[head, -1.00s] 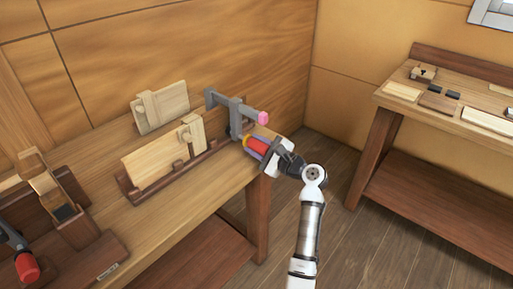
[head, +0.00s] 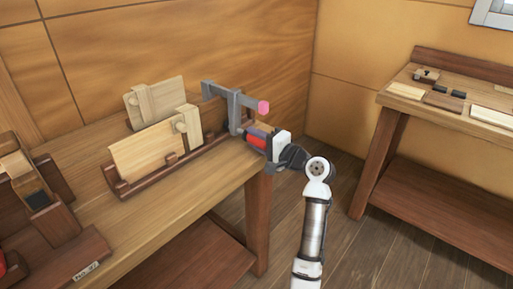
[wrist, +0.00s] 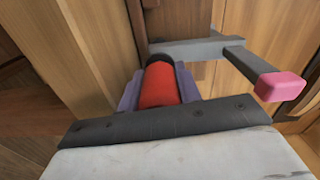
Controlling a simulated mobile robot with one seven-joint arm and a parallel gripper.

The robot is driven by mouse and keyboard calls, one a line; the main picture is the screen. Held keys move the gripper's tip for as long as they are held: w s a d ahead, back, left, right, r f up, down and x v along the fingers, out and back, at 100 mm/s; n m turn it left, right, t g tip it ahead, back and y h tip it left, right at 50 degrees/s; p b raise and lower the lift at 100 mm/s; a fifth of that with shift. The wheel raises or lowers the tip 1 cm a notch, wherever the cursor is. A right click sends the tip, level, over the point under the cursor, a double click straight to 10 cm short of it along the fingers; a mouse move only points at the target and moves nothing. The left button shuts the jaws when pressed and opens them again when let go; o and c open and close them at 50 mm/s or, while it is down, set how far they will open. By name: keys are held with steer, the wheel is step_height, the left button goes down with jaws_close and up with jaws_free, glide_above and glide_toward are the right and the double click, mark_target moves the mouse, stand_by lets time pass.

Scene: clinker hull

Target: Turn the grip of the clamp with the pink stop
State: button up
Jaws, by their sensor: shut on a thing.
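The grey clamp (head: 236,112) with the pink stop (head: 263,107) stands at the right end of the wooden rack on the bench. Its bar (wrist: 205,47) and pink stop (wrist: 280,87) also show in the wrist view, to the right. My gripper (head: 256,138) is shut on the clamp's red grip, below the pink stop. In the wrist view the red grip (wrist: 158,86) lies between the two purplish fingers of my gripper (wrist: 158,92), with a dark collar at its far end. The near end of the grip is hidden by my gripper's body.
Light wooden boards (head: 143,152) stand in the rack (head: 128,188) left of the clamp. Wooden pieces (head: 45,200) stand at the bench's left. A second bench (head: 455,112) with small parts is at the right, with open floor between.

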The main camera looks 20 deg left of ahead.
steer(key=n+b, duration=0.4)
steer(key=shift+f+n, duration=0.25)
steer(key=shift+n, duration=0.05)
steer(key=n+b, duration=0.4)
steer(key=b, duration=0.1)
steer(key=shift+n, duration=0.3)
steer(key=n+b, duration=0.4)
steer(key=shift+r+n+b, duration=0.15)
steer(key=shift+n+b, duration=0.55)
steer(key=shift+n, duration=0.3)
steer(key=shift+r+n+b, duration=0.1)
steer(key=shift+n+b, duration=0.55)
steer(key=shift+n, duration=0.35)
steer(key=shift+a, duration=0.1)
steer(key=o, duration=1)
